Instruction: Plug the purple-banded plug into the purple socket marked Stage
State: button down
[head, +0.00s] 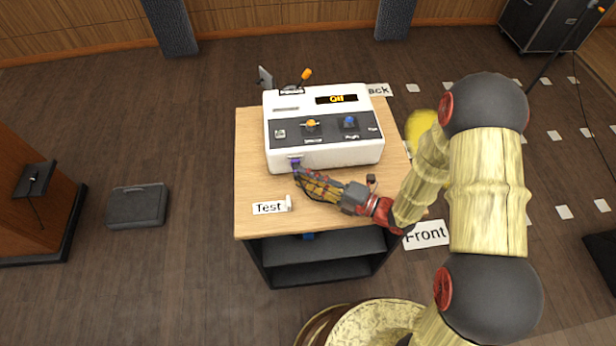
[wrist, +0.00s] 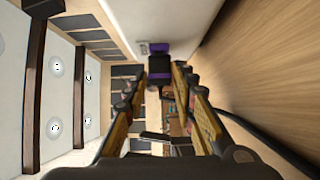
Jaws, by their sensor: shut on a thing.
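The white console (head: 320,155) sits on the wooden cart, with its lit display facing up. My gripper (head: 298,172) reaches in from the right, low at the console's front face near its left end. In the wrist view my gripper (wrist: 160,78) is shut on the dark plug with a purple band (wrist: 160,67), which points at the console face. A purple piece (wrist: 159,48) at that face, likely the socket, lines up with the plug. They look very close or touching; I cannot tell whether the plug is seated. The Stage marking is not readable.
A card marked Test (head: 269,208) lies on the cart top (head: 250,135) near its front edge, with a small white piece beside it. A black cable (wrist: 265,143) runs beside my gripper.

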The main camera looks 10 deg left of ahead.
jog(key=shift+w+r+p, duration=0.15)
jog(key=shift+w+p, duration=0.15)
jog(key=shift+p, duration=0.1)
dwell(0.7)
jog(key=c, duration=1.4)
grip_release()
jog(key=shift+a, duration=0.1)
jog(key=shift+s, duration=0.1)
jog(key=v, duration=1.2)
